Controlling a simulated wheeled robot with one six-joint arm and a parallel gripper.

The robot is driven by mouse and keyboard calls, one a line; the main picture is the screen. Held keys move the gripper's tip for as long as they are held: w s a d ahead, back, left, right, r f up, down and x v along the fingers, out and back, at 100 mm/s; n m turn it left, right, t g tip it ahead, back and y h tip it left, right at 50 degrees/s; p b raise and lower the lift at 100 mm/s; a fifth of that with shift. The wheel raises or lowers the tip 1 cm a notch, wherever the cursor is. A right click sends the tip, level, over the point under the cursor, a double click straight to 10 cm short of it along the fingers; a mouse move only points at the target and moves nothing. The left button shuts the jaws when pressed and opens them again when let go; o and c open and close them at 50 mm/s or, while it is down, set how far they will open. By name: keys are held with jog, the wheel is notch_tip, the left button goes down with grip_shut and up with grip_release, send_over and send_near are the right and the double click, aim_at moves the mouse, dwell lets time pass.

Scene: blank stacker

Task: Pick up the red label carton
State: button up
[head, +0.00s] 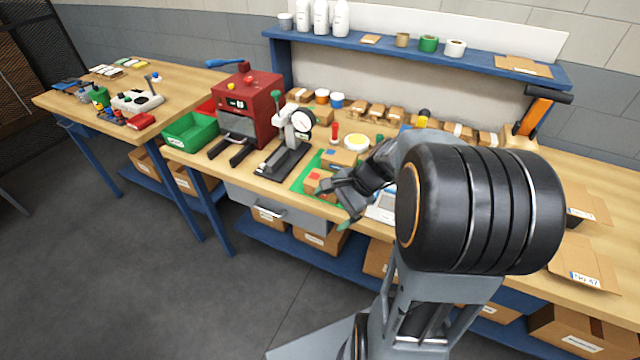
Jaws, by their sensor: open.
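A small brown carton with a red label (316,180) sits on the green mat (301,184) near the front edge of the workbench. Another small carton with a blue mark (339,159) stands just behind it on the mat. My gripper (338,203) is open, just right of the red label carton and close to it. I cannot tell whether a finger touches the carton. My gripper hides part of the carton's right side and part of the mat.
A dial gauge stand (287,140) and a red machine (249,108) stand to the left on the bench. A white device (382,209) lies right of my gripper. More small cartons line the back. A blue shelf (420,58) overhangs behind.

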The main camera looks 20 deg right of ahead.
jog(key=shift+o, duration=0.2)
jog(key=w+d+m+t+y+p, duration=0.1)
jog(key=w+d+m+t+y, duration=0.1)
jog(key=d+m, duration=0.4)
jog(key=shift+w+d+f+m+t, duration=0.15)
jog(key=shift+w+m+t, duration=0.2)
jog(key=shift+w, duration=0.4)
jog(key=w+d+f+m+t+p, duration=0.1)
jog(key=w+d+m+t, duration=0.1)
jog(key=d+m+t, duration=0.4)
jog(key=shift+m+g, duration=0.25)
jog(key=shift+g, duration=0.4)
jog(key=x, duration=0.4)
jog(key=d+p+x, duration=0.1)
jog(key=x, duration=0.1)
jog(key=shift+w+f, duration=0.35)
jog(key=shift+w, duration=0.15)
jog(key=shift+p+x, duration=0.85)
jog(key=shift+x, duration=2.45)
jog(key=shift+c, duration=0.3)
jog(key=c, duration=0.7)
